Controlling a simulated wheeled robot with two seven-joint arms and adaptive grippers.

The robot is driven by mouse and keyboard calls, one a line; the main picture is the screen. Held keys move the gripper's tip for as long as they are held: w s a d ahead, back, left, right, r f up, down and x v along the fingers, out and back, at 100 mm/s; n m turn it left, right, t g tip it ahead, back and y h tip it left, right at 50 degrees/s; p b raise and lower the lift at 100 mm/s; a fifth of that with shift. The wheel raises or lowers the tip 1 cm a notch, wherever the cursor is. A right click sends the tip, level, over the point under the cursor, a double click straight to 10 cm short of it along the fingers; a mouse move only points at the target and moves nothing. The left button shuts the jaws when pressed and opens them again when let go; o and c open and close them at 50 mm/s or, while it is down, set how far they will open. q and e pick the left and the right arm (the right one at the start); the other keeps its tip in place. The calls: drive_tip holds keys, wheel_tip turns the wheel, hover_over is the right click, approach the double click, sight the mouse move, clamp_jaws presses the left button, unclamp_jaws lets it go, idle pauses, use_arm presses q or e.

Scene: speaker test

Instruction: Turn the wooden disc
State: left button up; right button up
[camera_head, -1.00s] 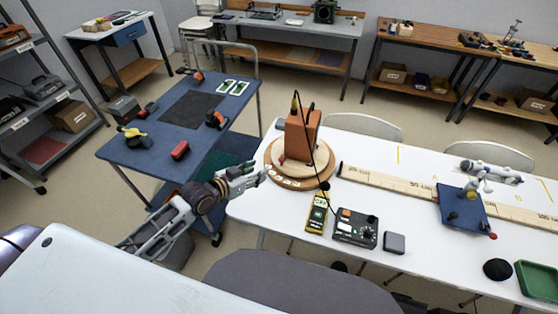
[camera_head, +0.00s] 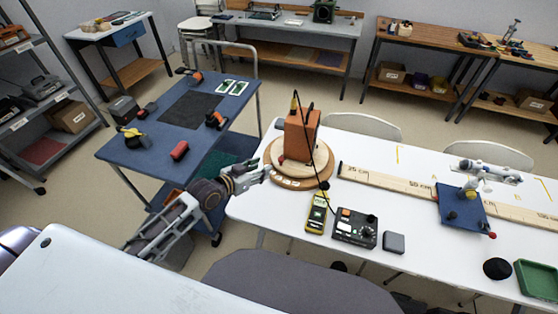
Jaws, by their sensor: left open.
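The wooden disc (camera_head: 323,173) lies on the white table's left part, a pale upper disc on a wider brown base with white labels along its near edge. An orange speaker box (camera_head: 301,136) stands upright on it, with a black cable running from its top. My left gripper (camera_head: 266,171) is open at the disc's left edge, its fingertips overlapping the rim in the picture; I cannot tell whether they touch it. It hides part of the left rim. My right gripper is not in view.
A yellow meter (camera_head: 317,213), a black control box (camera_head: 355,228) and a grey block (camera_head: 393,243) lie in front of the disc. A long ruler (camera_head: 390,183) runs to the right, under a blue stand (camera_head: 461,208). A blue cart (camera_head: 150,170) stands left.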

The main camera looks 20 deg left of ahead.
sight(279, 166)
use_arm(q)
drive_tip(key=shift+x, duration=5.7)
drive_tip(key=shift+d, duration=0.1)
clamp_jaws()
